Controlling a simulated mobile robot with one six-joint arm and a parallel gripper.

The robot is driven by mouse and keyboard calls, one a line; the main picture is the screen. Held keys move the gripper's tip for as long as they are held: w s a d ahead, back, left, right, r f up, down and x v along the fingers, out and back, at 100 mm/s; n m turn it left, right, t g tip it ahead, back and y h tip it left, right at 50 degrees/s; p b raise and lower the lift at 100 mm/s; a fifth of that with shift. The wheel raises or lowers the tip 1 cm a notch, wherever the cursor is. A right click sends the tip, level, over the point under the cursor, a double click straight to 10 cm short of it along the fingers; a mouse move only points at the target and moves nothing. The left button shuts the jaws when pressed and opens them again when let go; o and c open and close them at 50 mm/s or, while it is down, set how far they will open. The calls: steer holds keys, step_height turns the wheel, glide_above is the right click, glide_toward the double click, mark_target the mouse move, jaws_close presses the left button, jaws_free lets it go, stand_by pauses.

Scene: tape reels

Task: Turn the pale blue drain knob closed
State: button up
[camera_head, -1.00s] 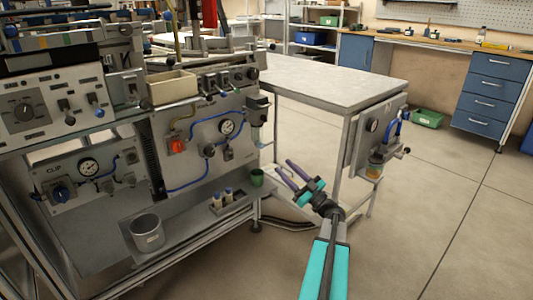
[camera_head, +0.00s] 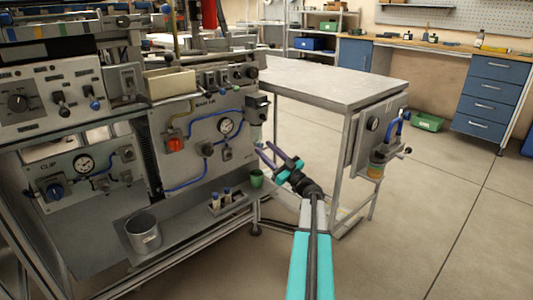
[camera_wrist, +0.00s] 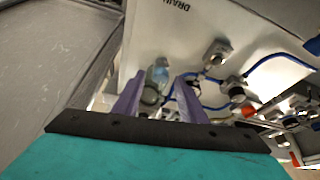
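The pale blue drain knob (camera_wrist: 160,74) shows in the wrist view, at the end of a greyish clear bowl (camera_wrist: 150,96) on the panel marked DRAIN. My gripper (camera_wrist: 159,80) has two purple fingers, apart, one on each side of the knob in this view. No contact shows, and I cannot tell how far the knob is beyond the fingertips. In the head view my gripper (camera_head: 263,148) is open at the right end of the machine, just below the bowl there. The knob is too small to make out clearly in the head view.
A green cup (camera_head: 256,179) stands on the lower shelf (camera_head: 190,228) close below my gripper. A grey-topped table (camera_head: 330,80) stands to the right, with a second filter unit (camera_head: 378,160) on its end panel. The floor (camera_head: 440,220) at right is clear.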

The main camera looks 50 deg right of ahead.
steer(key=shift+c, duration=0.3)
jaws_close()
steer(key=shift+d+r+n+y+p, duration=0.15)
steer(key=shift+n+y+p, duration=0.5)
steer(key=shift+n, duration=0.55)
steer(key=shift+n+g+y+p, duration=0.4)
steer(key=shift+n+y+p, duration=0.45)
steer(key=shift+n, duration=1.25)
steer(key=shift+s, duration=0.1)
steer(key=shift+o, duration=0.3)
jaws_free()
steer(key=p+v, duration=0.3)
steer(key=v, duration=1.1)
